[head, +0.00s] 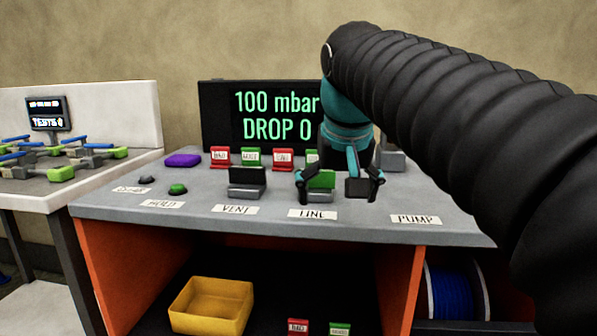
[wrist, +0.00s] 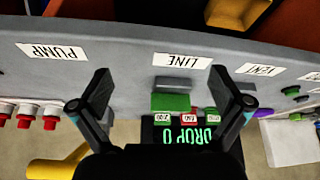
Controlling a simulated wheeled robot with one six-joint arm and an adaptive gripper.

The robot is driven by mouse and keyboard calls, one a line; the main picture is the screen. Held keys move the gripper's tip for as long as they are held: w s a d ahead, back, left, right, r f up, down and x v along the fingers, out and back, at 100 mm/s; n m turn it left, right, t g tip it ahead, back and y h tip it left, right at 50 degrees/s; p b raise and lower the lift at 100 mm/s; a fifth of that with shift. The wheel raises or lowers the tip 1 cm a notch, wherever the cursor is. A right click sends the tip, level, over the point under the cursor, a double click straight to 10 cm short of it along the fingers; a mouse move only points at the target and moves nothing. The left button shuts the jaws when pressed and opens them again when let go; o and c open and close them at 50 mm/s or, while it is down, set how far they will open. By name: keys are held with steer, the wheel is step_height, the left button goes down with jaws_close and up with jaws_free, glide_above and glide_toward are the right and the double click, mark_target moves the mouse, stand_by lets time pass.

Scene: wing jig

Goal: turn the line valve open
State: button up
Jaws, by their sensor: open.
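The line valve (head: 320,180), a green handle on a grey base, stands on the grey bench top behind the LINE label (head: 312,214). In the wrist view the green handle (wrist: 171,102) lies between my two fingers, with a gap on each side. My gripper (head: 339,190) is open and empty, pointing down over the valve; its left finger overlaps the valve's left edge in the head view. The fingers spread wide in the wrist view (wrist: 167,82). No contact with the handle shows. The display (head: 270,115) reads 100 mbar, DROP 0.
The vent valve (head: 247,181), with a dark handle, stands left of the line valve. Red and green tags (head: 283,158) stand behind. A green button (head: 178,189) and purple piece (head: 183,160) are at left. A yellow bin (head: 211,305) sits below. The bench near the PUMP label (head: 416,219) is clear.

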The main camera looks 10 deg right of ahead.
steer(key=shift+w+a+r+m, duration=0.7)
steer(key=shift+w+r+m, duration=0.4)
steer(key=shift+w+r, duration=4.3)
steer(key=shift+g+h, duration=0.4)
steer(key=b+x, duration=0.3)
steer(key=x, duration=0.9)
steer(key=shift+s+d+f, duration=0.1)
steer(key=shift+f, duration=0.25)
steer(key=c, duration=1)
